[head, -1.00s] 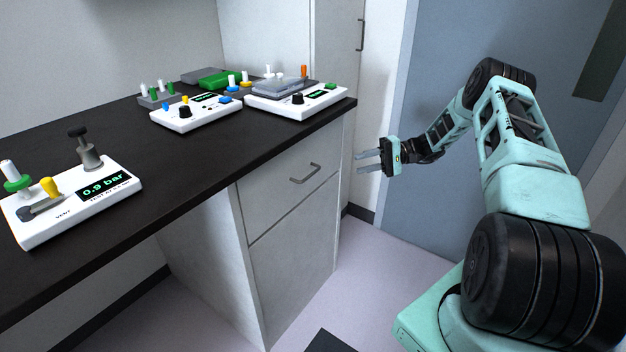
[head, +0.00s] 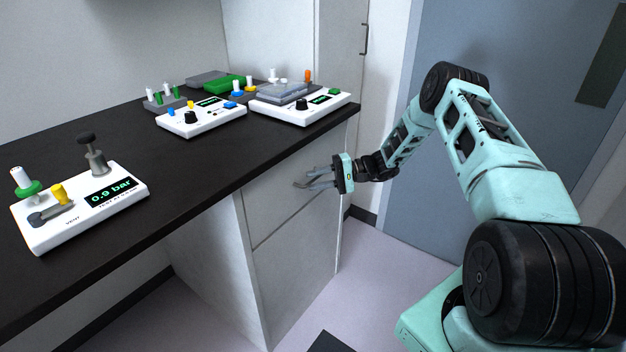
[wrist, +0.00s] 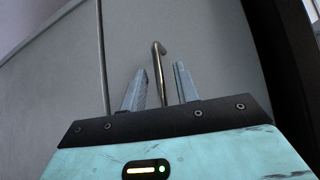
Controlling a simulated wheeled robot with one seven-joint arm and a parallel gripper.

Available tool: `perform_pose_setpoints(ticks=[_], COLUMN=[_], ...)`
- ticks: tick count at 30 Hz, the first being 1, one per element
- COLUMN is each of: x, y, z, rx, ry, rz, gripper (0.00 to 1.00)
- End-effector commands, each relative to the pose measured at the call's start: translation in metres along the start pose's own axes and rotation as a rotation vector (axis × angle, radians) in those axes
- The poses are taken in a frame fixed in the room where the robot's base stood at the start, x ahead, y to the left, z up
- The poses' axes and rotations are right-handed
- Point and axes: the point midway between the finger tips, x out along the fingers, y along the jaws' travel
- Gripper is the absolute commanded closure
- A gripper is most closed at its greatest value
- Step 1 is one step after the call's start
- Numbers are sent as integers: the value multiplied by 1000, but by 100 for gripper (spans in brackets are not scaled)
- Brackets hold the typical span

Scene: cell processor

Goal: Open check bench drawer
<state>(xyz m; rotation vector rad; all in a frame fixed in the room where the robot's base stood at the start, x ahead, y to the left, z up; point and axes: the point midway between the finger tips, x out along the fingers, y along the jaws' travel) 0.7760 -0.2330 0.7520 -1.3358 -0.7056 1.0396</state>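The check bench drawer (head: 268,212) is a pale grey front under the dark bench top, closed flush with the cabinet. My gripper (head: 303,181) is at the drawer front in the head view, its fingers covering most of the handle there. In the wrist view the metal bar handle (wrist: 158,66) stands between the two fingers of my gripper (wrist: 160,68). The fingers are open, with a visible gap on each side of the handle. Whether the handle lies fully within finger depth is hard to tell.
The black bench top (head: 150,215) overhangs above my gripper. A pressure unit (head: 85,207) reading 0.9 bar and several other devices, including a white unit (head: 300,105), stand on it. A lower cabinet panel (head: 295,262) is below the drawer.

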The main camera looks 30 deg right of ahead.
Motion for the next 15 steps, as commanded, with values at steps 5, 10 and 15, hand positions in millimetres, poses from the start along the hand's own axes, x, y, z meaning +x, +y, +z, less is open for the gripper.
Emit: perform_pose_setpoints(ticks=[5, 10, 15], x=[12, 14, 14], y=[0, 1, 0], z=[0, 0, 0], rx=[1, 1, 1], ry=[-1, 0, 0], rz=[1, 1, 1], gripper=[69, 69, 80])
